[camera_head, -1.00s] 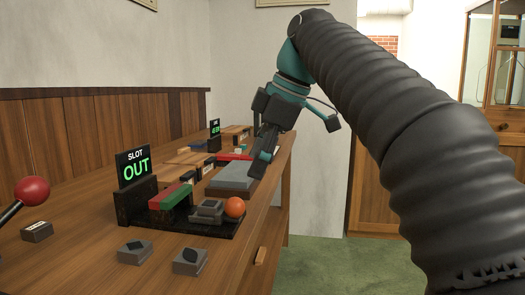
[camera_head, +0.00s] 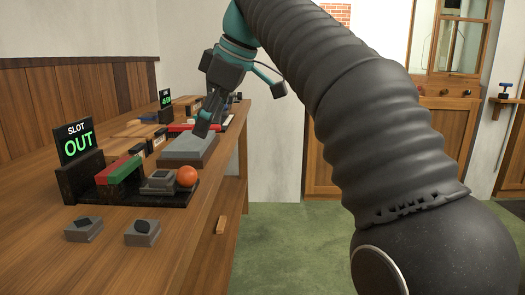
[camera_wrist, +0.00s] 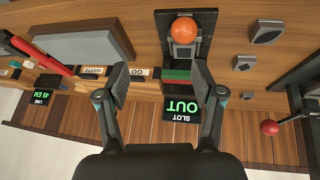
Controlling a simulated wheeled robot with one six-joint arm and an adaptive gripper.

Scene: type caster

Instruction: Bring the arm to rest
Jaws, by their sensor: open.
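My arm (camera_head: 345,110) reaches over the right end of the wooden bench (camera_head: 165,230) in the head view. My gripper (camera_head: 207,118) hangs above the grey slab (camera_head: 188,146). In the wrist view my gripper (camera_wrist: 160,75) has its two fingers spread well apart with nothing between them. Beyond the fingers is the slot unit, with a black base (camera_wrist: 158,20), an orange ball (camera_wrist: 185,29) and a sign (camera_wrist: 181,108) reading "SLOT OUT". Whether the fingertips clear the slab is hard to tell in the head view.
Two small grey blocks (camera_head: 84,229) (camera_head: 142,232) sit at the bench's near side. A red-knobbed lever (camera_wrist: 270,127) shows in the wrist view. A red bar (camera_wrist: 40,52) lies beside the slab. Green carpet (camera_head: 280,235) is clear right of the bench.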

